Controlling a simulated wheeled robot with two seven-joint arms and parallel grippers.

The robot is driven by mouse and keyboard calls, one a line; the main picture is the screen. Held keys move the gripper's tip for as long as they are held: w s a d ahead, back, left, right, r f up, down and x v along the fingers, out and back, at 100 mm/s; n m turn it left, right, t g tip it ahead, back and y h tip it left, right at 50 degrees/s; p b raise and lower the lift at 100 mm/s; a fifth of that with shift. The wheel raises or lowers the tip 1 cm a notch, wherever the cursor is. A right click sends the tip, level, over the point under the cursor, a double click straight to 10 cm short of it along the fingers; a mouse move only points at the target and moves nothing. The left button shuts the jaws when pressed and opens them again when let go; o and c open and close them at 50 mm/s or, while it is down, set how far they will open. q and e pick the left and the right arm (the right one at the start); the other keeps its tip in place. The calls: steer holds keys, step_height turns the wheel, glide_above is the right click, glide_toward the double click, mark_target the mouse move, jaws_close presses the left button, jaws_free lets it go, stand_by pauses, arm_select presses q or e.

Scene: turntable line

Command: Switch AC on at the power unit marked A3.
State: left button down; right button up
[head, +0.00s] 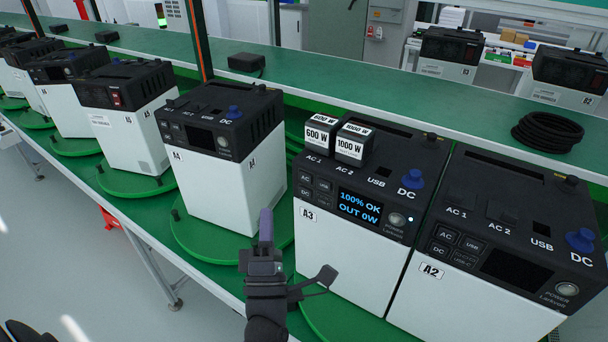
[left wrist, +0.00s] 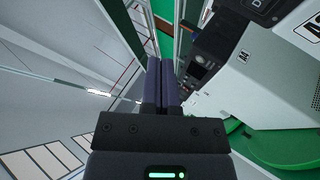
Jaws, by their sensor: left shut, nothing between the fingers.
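The power unit marked A3 (head: 345,265) is a white box with a black top, right of centre in the head view. Its display (head: 360,207) is lit and reads "100% OK OUT 0W". The small AC button (head: 306,178) sits at the upper left of its button group, left of the display. Two blocks, a 600 W plug (head: 320,139) and a 1000 W plug (head: 352,148), stand at its AC sockets. My left gripper (head: 266,222) is shut and empty, left of unit A3 and apart from its panel. Its fingers (left wrist: 160,80) are together in the left wrist view. My right gripper is out of view.
Unit A2 (head: 470,300) stands close on the right with a dark display. Another unit (head: 225,190) stands left, behind my gripper, on a green turntable (head: 190,240). Several more units line the left. A green shelf (head: 330,85) holding a black cable coil (head: 547,132) runs behind.

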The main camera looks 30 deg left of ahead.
arm_select(q)
steer(key=shift+w, duration=0.1)
steer(key=b, duration=0.4)
glide_toward(299, 166)
step_height(299, 166, up, 3)
steer(key=w+a, duration=0.2)
steer(key=shift+w, duration=0.5)
stand_by(0.4)
stand_by(0.9)
steer(key=shift+w+b, duration=0.4)
steer(key=shift+b, duration=0.05)
